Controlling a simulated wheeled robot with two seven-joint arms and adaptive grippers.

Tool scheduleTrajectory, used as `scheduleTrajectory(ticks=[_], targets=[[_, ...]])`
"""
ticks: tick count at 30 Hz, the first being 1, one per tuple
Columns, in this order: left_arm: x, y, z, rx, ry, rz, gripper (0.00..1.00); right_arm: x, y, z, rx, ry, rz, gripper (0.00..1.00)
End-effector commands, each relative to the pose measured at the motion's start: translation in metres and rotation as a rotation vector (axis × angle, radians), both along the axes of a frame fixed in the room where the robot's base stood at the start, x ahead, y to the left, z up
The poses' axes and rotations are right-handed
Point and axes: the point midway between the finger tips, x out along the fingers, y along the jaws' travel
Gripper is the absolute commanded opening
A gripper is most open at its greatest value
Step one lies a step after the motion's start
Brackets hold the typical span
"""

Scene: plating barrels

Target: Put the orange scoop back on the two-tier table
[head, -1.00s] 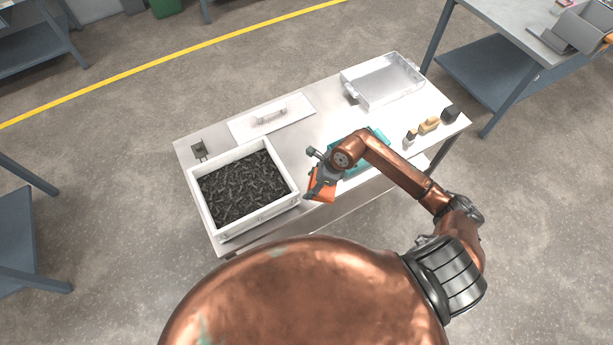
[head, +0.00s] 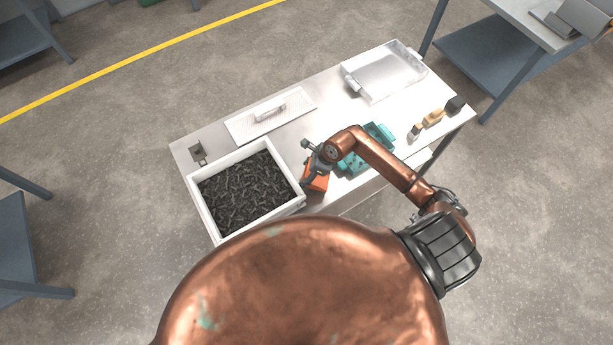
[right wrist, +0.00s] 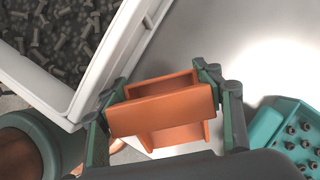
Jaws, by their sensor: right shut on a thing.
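The orange scoop (head: 316,178) is in my right gripper (head: 313,163), which is shut on it. In the right wrist view the scoop (right wrist: 160,108) sits between the two fingers of the gripper (right wrist: 165,100), its open box shape showing. The scoop is over the front part of the steel table (head: 330,115), just right of the white bin. I cannot tell whether it touches the tabletop. A lower shelf of this table shows slightly at the right front. My left gripper is out of view.
The white bin (head: 275,213) of dark bolts stands left of the scoop. A teal perforated block (head: 375,148) lies to its right. A white lid (head: 247,121) and a clear tray (head: 388,75) lie behind. Small brushes and a black block (head: 455,103) are at right.

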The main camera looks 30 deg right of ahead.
Motion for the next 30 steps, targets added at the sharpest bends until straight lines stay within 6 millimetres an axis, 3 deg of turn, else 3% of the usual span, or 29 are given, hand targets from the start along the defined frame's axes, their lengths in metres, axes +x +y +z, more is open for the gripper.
scheduleTrajectory(ticks=[7,12,18,19,26,30], targets=[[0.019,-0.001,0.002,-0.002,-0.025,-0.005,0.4,-0.002,0.0,-0.032,0.001,0.003,-0.003,0.22],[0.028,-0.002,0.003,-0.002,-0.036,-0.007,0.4,-0.002,-0.001,-0.032,-0.001,0.001,-0.003,0.22],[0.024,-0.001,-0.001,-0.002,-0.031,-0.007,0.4,-0.002,-0.001,-0.036,-0.001,0.001,-0.003,0.22],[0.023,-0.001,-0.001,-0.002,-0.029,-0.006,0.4,-0.002,-0.001,-0.036,-0.001,0.001,-0.003,0.62],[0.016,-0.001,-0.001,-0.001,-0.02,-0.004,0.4,-0.002,-0.001,-0.035,0.0,0.002,-0.003,0.77],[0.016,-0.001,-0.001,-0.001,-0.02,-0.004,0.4,-0.002,-0.001,-0.035,0.0,0.002,-0.003,0.78]])
